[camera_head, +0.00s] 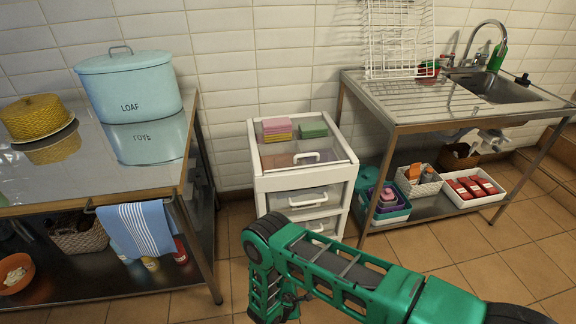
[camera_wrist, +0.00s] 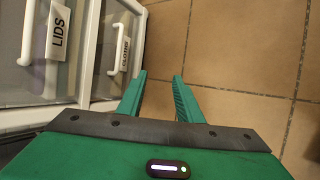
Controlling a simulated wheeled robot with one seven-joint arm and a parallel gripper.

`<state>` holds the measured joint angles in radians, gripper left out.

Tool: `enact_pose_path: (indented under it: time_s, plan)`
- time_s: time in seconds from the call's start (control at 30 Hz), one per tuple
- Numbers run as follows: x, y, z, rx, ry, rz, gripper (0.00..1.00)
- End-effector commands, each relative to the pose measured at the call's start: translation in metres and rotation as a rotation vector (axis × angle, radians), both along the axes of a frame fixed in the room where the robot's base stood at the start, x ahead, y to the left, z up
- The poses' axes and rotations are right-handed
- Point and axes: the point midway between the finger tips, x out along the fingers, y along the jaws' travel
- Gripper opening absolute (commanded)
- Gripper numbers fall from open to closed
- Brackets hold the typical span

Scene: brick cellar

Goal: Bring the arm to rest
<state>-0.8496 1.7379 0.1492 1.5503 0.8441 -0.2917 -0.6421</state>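My green arm reaches in from the lower right in the head view and bends down in front of the white drawer unit (camera_head: 258,184). My gripper (camera_wrist: 160,78) shows in the wrist view with its two green fingers apart and nothing between them. It points over the tiled floor (camera_wrist: 225,45), beside the drawer fronts (camera_wrist: 88,75). In the head view the gripper's fingers are hidden below the arm or out of frame.
A steel table (camera_head: 40,188) with a blue LOAF tin (camera_head: 130,90) stands left. A steel sink bench (camera_head: 400,113) with crates on its lower shelf stands right. A towel (camera_head: 143,232) hangs at the left table's front. Floor at lower right is clear.

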Motion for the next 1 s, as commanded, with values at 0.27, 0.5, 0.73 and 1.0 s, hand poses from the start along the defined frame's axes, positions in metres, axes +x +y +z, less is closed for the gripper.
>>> enact_pose_path:
  time_s: [0.27, 0.5, 0.73, 1.0]
  plan:
    - [0.033, 0.01, 0.043, 0.03, -0.014, -0.079, 0.33]
    - [0.065, 0.0, 0.09, 0.061, -0.02, -0.188, 0.33]
    - [0.112, -0.032, 0.173, 0.112, -0.034, -0.376, 0.33]
    - [0.146, -0.094, 0.282, 0.181, -0.048, -0.626, 0.33]
